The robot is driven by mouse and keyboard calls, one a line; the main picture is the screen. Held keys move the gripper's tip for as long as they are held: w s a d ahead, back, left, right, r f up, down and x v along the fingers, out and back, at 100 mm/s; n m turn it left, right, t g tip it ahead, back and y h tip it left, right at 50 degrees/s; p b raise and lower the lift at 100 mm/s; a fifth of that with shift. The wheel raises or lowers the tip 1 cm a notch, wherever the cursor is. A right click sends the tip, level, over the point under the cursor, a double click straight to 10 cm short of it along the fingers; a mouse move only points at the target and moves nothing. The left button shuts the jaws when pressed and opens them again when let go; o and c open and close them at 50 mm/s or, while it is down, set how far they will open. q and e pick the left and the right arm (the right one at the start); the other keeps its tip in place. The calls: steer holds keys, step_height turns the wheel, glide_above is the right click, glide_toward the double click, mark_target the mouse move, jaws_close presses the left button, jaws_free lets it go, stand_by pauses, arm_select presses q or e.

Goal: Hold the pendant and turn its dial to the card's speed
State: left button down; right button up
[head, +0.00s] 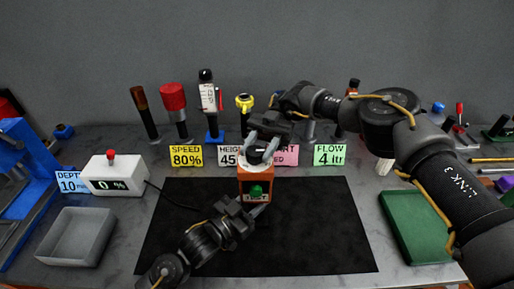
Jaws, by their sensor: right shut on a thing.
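The pendant (241,188) is an orange box with a green button on its front and a black dial (257,156) at its top. It is upright near the back of the black mat; I cannot tell if it touches the mat. My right gripper (264,143) reaches down from behind and is shut on the dial, partly hiding it. My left gripper (247,208) is at the pendant's lower front; its grip is unclear. The yellow speed card (186,156) reads 80%. The white display box (118,178) at left reads 0 %.
A black mat (310,240) covers the middle, its right part clear. A grey tray (75,237) is at left, a green tray (416,228) at right. Other cards and several upright tools line the back. A dark cable runs from the display box onto the mat.

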mark_target(259, 146)
steer(key=shift+f, duration=0.1)
steer(key=o, duration=1)
step_height(259, 146, up, 10)
steer(key=shift+d+r, duration=0.1)
